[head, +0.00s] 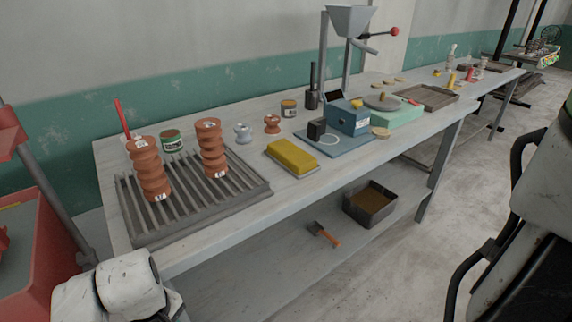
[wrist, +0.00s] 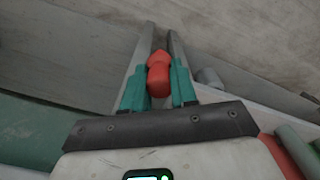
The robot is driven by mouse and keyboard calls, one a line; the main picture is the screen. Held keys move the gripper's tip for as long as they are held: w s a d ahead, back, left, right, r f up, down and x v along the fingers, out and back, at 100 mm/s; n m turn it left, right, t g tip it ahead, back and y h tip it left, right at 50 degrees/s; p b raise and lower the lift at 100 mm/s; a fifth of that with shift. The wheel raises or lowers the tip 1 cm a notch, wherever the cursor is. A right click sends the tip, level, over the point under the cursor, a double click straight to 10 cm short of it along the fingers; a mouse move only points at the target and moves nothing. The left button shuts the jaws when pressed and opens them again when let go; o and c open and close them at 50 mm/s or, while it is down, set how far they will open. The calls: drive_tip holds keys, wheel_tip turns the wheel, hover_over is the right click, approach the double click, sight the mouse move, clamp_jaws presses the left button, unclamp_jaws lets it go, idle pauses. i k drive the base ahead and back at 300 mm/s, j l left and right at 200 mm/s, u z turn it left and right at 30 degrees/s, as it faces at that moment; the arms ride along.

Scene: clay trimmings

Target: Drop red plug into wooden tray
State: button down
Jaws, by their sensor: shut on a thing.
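My gripper (wrist: 162,45) is shut on the red plug (wrist: 158,75) in the wrist view. The plug is a rounded, bright red piece between the two fingers, with teal pads beside it. A wooden-looking brown tray (head: 432,96) lies flat on the long bench in the head view, towards its far right part. The gripper and plug do not show in the head view, so their distance from the tray cannot be told. The wrist view shows no tray that I can make out.
On the bench (head: 225,215) are a slatted grey rack (head: 240,187) with two ribbed brown insulators, a yellow block (head: 291,157), a blue box (head: 347,117) and a tall hopper stand (head: 351,20). A dark bin (head: 371,205) and a brush (head: 323,235) lie on the lower shelf.

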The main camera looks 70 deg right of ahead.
sight(430, 98)
drive_tip(key=k+z, duration=0.2)
drive_tip(key=z, duration=0.3)
drive_tip(key=k+z, duration=0.2)
drive_tip(key=z, duration=0.3)
